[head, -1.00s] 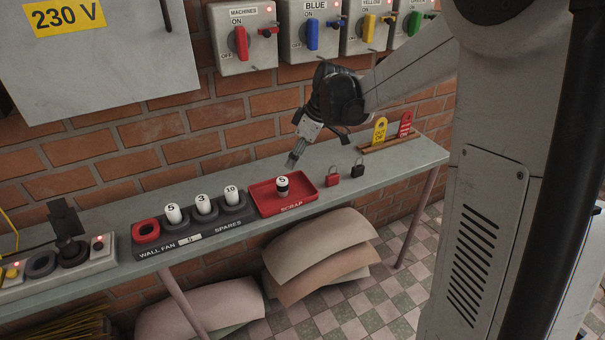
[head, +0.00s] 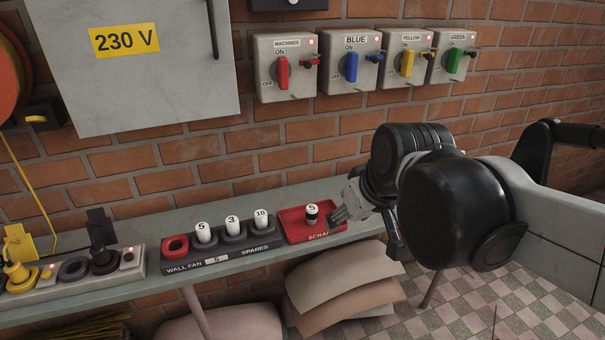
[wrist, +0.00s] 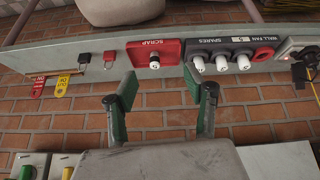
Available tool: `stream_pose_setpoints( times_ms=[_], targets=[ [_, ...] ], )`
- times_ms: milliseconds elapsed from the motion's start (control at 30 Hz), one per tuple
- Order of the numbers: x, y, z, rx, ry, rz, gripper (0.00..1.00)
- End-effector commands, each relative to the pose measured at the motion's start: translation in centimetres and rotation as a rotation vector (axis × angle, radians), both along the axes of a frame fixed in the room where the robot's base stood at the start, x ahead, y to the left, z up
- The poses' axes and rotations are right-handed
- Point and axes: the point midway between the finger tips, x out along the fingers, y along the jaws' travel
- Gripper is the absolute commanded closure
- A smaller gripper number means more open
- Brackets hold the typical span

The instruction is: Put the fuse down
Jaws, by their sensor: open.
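A fuse (head: 311,214) with a white top marked 5 and a dark band stands upright in the red scrap tray (head: 293,237). The fuse (wrist: 154,61) and the tray (wrist: 171,50) also show in the wrist view. My gripper (head: 338,215) is just right of the fuse in the head view, apart from it. In the wrist view my gripper (wrist: 168,86) has its two fingers spread wide with nothing between the tips.
Left of the tray is a dark spares holder (head: 232,244) with white fuses marked 5, 3 and 10. A red empty-looking socket (head: 175,246) labelled wall fan adjoins it. Switch boxes (head: 349,65) line the wall.

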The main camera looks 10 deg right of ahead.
Motion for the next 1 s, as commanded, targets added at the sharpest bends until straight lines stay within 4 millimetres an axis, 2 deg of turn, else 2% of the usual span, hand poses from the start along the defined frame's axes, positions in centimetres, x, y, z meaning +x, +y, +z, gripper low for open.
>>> stream_pose_setpoints(
  times_ms=[33,100,300,500,1000],
  targets=[
    [-1.4,0.1,-0.3,0.006,-0.013,-0.026,0.53],
    [-2.8,0.1,-0.6,0.017,-0.034,-0.067,0.53],
    [-5.4,0.1,-1.4,0.046,-0.079,-0.152,0.53],
    [-6.2,0.1,-1.7,0.056,-0.094,-0.18,0.53],
    [-6.2,0.1,-1.7,0.056,-0.094,-0.18,0.53]
  ],
)
